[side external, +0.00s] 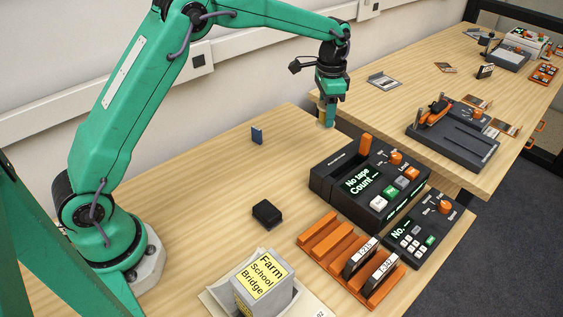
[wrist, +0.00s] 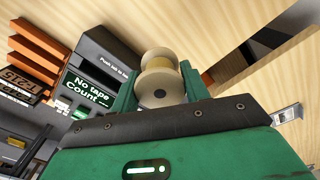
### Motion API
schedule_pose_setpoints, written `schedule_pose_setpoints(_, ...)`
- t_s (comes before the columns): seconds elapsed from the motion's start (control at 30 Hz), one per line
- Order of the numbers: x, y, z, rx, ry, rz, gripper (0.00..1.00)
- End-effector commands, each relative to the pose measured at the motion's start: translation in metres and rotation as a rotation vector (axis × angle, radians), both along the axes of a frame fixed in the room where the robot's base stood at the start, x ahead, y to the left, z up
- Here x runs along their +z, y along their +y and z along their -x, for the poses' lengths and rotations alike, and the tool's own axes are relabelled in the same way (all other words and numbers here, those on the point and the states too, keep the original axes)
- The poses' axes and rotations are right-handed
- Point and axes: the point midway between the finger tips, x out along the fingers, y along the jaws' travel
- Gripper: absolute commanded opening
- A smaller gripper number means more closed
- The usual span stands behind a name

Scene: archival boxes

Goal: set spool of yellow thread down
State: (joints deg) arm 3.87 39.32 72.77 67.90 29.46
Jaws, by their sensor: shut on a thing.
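The spool of yellow thread (wrist: 160,87) has pale round flanges with a band of yellow between them. It sits between the two green fingers of my gripper (wrist: 157,78) in the wrist view. My gripper (side external: 327,115) is shut on it and points down in the side view, near the back edge of the near table. There the spool (side external: 322,108) shows only as a small tan patch beside the finger. I cannot tell whether it touches the table top.
A black "No tape Count" console (side external: 345,198) stands close to my gripper, in front of it. A second table (side external: 390,105) stands behind, past a gap.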

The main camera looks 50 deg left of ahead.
Motion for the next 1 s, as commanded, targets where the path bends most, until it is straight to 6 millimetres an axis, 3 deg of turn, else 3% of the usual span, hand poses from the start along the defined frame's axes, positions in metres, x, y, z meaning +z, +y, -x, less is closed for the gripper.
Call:
schedule_pose_setpoints(0.43,0.01,-0.027,0.074,-0.076,0.0,0.0,0.23)
schedule_pose_setpoints(1.0,0.005,-0.044,0.188,-0.173,0.0,0.0,0.23)
